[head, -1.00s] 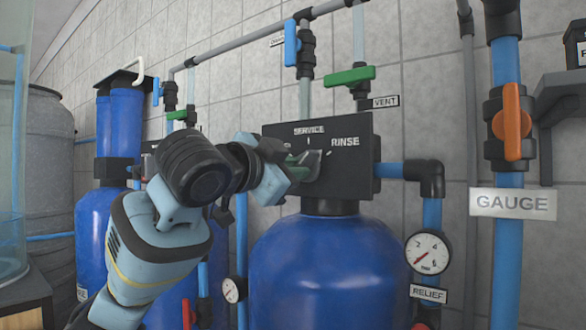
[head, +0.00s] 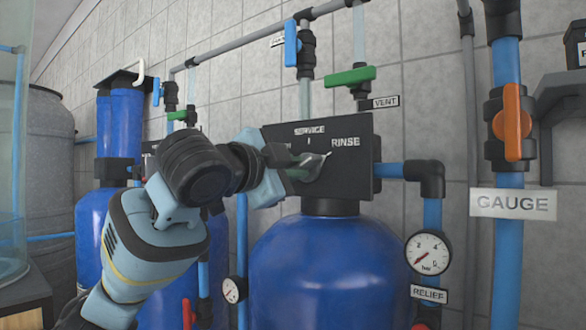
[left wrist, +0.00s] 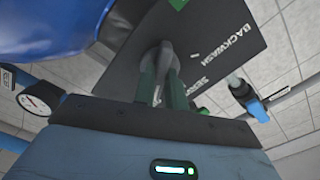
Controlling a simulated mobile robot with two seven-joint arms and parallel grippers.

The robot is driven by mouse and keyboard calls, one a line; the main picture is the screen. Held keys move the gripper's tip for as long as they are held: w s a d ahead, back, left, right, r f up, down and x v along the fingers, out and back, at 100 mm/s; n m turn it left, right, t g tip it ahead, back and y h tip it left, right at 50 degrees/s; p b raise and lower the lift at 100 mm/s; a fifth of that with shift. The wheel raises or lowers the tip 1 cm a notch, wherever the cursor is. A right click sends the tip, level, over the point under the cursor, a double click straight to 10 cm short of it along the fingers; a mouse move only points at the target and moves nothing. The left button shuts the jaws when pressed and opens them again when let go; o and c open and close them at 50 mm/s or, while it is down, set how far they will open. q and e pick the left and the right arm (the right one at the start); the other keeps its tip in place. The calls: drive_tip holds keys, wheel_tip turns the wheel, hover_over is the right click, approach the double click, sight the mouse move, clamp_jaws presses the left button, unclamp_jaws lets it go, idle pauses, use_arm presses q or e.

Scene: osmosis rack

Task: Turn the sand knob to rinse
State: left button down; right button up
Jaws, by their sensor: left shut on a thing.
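The grey sand knob (head: 316,165) sits on the black valve box (head: 355,176) on top of a blue tank. The box carries the labels SERVICE and RINSE. The knob's narrow tip points up and right, toward the RINSE side. My left gripper (head: 299,168) comes in from the left and is shut on the knob; its body hides the box's left part. In the left wrist view, the knob (left wrist: 165,58) stands between the green fingers, and BACKWASH is readable on the panel. My right gripper does not show.
The blue tank (head: 325,265) stands below the box. A green-handled valve (head: 350,76) and a blue-handled valve (head: 291,43) are above. A pressure gauge (head: 428,252) and an orange-handled valve (head: 512,122) are at the right. A second blue tank stands behind my arm.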

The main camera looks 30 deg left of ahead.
use_arm(q)
drive_tip(key=c, duration=1.4)
unclamp_jaws()
drive_tip(key=shift+c, duration=0.2)
drive_tip(key=shift+s, duration=0.1)
drive_tip(key=s, duration=0.7)
drive_tip(key=shift+s+a, duration=0.3)
